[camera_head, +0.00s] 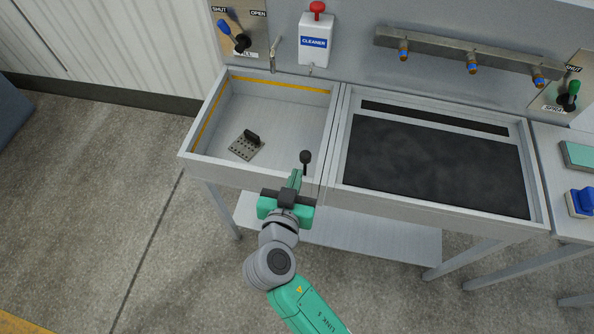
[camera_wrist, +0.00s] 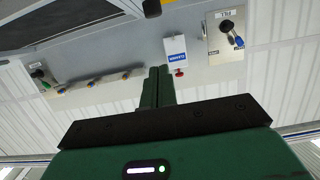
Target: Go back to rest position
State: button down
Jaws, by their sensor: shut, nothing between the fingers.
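My gripper (camera_head: 296,176) is at the front edge of the work unit, near the divider between the basin and the dark panel. Its two green fingers are together with nothing between them; they also show closed in the wrist view (camera_wrist: 157,78). A black-knobbed lever (camera_head: 305,157) shows just beyond the fingertips, apart from them or touching, I cannot tell. My green and grey arm reaches up from the bottom of the head view.
The basin (camera_head: 285,105) holds a grey perforated plate with a black handle (camera_head: 247,145). Behind stand the cleaner dispenser (camera_head: 315,42), a blue-handled lever (camera_head: 233,37), a row of taps (camera_head: 470,58) and a green-handled lever (camera_head: 570,95).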

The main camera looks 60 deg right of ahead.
dwell(0.5)
jog(key=w+a+r+n+t+y, duration=0.1)
jog(key=w+a+r+n+t, duration=0.1)
jog(key=w+a+r+t, duration=0.35)
jog(key=w+a+r+n+t+y, duration=0.1)
jog(key=w+a+r+t, duration=0.1)
jog(key=w+r, duration=0.55)
jog(key=w+a+r+n+t+y, duration=0.1)
jog(key=a+r+n+t+y, duration=0.2)
jog(key=a+r, duration=0.5)
jog(key=w+a+r+n+t+y, duration=0.1)
jog(key=a+r+n+t+y, duration=0.3)
jog(key=r, duration=0.7)
jog(key=s+a+r+n+t+y, duration=0.3)
jog(key=s+a+r+t, duration=0.1)
jog(key=a+r, duration=0.4)
jog(key=s+a+r+n+t+y, duration=0.35)
jog(key=a+r, duration=0.25)
jog(key=r, duration=0.3)
notch_tip(320, 180, up, 28)
jog(key=m+p, duration=0.1)
jog(key=p, duration=2.7)
jog(key=shift+d+p, duration=0.35)
jog(key=shift+p, duration=0.05)
